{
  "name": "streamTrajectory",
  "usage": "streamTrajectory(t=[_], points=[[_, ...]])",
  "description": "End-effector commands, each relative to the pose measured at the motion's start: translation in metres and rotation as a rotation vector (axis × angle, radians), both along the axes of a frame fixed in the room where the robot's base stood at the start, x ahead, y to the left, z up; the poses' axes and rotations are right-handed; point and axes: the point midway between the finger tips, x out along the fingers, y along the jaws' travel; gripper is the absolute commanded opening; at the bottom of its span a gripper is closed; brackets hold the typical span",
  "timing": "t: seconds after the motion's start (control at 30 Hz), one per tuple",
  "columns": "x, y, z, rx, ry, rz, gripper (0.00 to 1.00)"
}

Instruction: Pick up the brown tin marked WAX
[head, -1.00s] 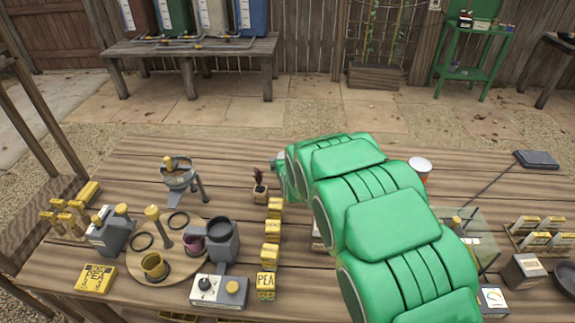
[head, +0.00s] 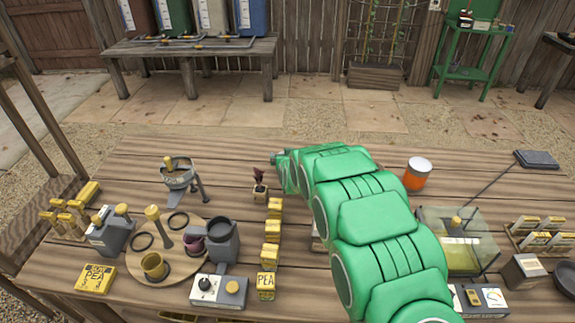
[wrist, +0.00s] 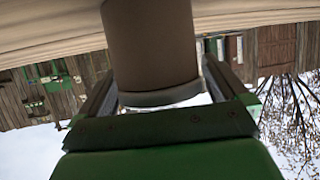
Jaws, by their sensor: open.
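In the wrist view, which looks upside down, a plain brown cylinder (wrist: 150,45) with a pale rim stands on the wooden surface. It looks like the brown tin; no WAX marking shows on the side I see. My gripper (wrist: 158,75) is open, with one finger on each side of the cylinder's rim end. I cannot tell whether either finger touches it. In the head view my green arm covers the middle right of the table, and neither the tin nor my gripper can be made out there.
An orange can with a white lid (head: 417,174) and a glass tank (head: 470,240) stand right of my arm. Yellow PEA boxes (head: 267,285), a small potted plant (head: 260,185) and a round board (head: 135,265) with pots are on the left. The back of the table is mostly clear.

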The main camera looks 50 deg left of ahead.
Motion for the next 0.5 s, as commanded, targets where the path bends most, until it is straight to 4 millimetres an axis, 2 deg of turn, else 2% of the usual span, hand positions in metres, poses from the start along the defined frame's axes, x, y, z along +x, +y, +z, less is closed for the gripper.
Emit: streamTrajectory(t=[0.33, 0.5], points=[[0.0032, 0.0044, -0.0040, -0.001, 0.001, 0.000, 1.00], [0.0030, 0.0044, -0.0039, -0.001, 0.001, 0.000, 0.76]])
